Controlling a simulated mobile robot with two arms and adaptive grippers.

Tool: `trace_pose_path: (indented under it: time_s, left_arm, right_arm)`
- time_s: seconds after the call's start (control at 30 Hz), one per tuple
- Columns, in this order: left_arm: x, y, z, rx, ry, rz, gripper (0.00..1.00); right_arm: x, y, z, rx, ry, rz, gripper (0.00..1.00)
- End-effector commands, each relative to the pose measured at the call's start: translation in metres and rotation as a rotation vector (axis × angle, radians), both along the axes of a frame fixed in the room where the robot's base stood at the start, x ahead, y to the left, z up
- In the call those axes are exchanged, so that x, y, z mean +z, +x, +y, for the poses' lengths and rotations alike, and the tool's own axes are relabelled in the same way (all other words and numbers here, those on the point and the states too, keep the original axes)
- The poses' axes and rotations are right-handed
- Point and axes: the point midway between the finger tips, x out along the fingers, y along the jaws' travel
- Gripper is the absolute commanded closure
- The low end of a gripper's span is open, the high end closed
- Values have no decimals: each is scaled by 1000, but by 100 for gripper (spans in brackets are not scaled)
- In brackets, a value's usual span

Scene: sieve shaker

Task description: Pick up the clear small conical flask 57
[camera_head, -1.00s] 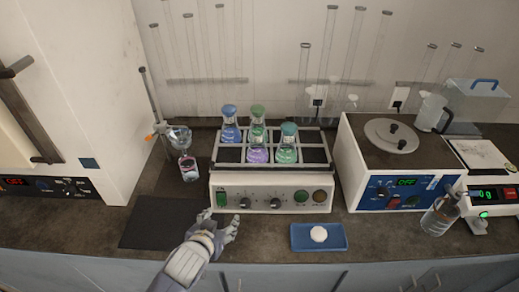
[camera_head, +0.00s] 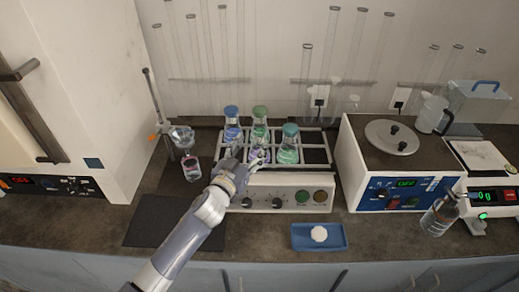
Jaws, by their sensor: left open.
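Several small clear conical flasks stand in the shaker's rack (camera_head: 318,157). A blue-capped flask with blue liquid (camera_head: 232,131) is at the back left. A green-capped flask (camera_head: 260,127) is behind the middle, and a teal-capped flask with green liquid (camera_head: 288,150) is at the front right. A flask with purple liquid (camera_head: 257,153) in the front middle is partly hidden by my left gripper. No number 57 can be read on any flask. My left gripper (camera_head: 247,162) is open at the rack's front edge, close to the purple flask; contact cannot be told. My right gripper is not in view.
The shaker's control panel (camera_head: 283,198) faces front. A small glass vessel (camera_head: 191,168) by a stand (camera_head: 157,110) is to the left. A blue tray (camera_head: 301,237) with a white object (camera_head: 319,234) lies in front. A water-bath-like device (camera_head: 360,172) and a bottle (camera_head: 438,215) are right.

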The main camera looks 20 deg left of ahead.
Motion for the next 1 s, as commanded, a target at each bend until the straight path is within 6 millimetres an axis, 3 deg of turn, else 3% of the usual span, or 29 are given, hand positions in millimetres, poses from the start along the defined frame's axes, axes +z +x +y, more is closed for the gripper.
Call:
trace_pose_path:
  time_s: [0.43,0.77,0.8,1.0]
  left_arm:
    - [6,45,-11,0,-1,1,42]
    - [4,52,-12,0,-1,2,42]
    - [4,52,-12,0,-1,2,44]
    - [4,51,-12,0,-1,2,90]
  right_arm:
    - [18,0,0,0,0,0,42]
    - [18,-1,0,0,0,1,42]
    - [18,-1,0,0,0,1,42]
    - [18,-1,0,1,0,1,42]
